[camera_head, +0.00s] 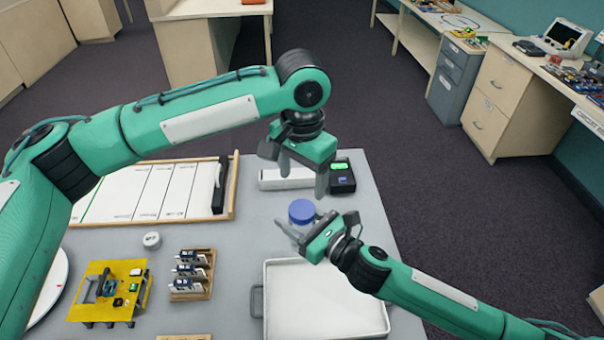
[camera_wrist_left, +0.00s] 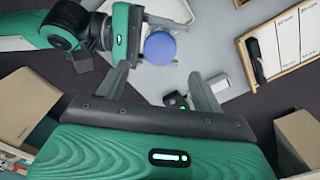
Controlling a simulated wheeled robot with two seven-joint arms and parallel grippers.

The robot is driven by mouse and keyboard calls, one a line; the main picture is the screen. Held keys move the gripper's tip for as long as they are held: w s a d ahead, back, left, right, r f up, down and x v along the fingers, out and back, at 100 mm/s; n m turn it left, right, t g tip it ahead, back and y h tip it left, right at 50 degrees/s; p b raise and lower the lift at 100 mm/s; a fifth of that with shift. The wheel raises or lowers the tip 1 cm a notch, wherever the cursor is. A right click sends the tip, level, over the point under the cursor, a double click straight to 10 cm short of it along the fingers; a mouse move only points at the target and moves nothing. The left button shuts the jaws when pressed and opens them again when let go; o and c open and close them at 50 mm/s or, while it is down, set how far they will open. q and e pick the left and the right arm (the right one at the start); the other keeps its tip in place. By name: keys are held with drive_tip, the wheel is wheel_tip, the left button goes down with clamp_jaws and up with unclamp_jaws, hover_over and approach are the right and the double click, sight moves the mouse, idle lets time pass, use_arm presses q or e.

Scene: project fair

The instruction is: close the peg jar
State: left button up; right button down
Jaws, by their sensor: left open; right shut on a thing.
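The peg jar shows as a round blue lid (camera_head: 302,211) on the grey table, seen from above; its body is mostly hidden beneath the lid and behind my right gripper. The blue lid also shows in the left wrist view (camera_wrist_left: 160,47). I cannot tell whether the lid is fully seated. My right gripper (camera_head: 299,228) is at the near side of the jar, shut on it below the lid. My left gripper (camera_head: 303,176) is open and empty, fingers pointing down, above and beyond the jar. Its two fingers stand wide apart in the left wrist view (camera_wrist_left: 160,88).
A white box (camera_head: 287,180) and a black device with a green screen (camera_head: 342,177) stand behind the jar. A white tray (camera_head: 325,310) lies in front. A wood-framed board (camera_head: 150,190), a vial rack (camera_head: 190,275) and a yellow panel (camera_head: 105,292) occupy the left.

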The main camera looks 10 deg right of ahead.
sight(302, 209)
use_arm(q)
drive_tip(key=shift+f, duration=0.1)
idle(0.3)
drive_tip(key=shift+f, duration=3.9)
drive_tip(key=c, duration=1)
drive_tip(key=o, duration=1.1)
drive_tip(key=shift+o, duration=0.2)
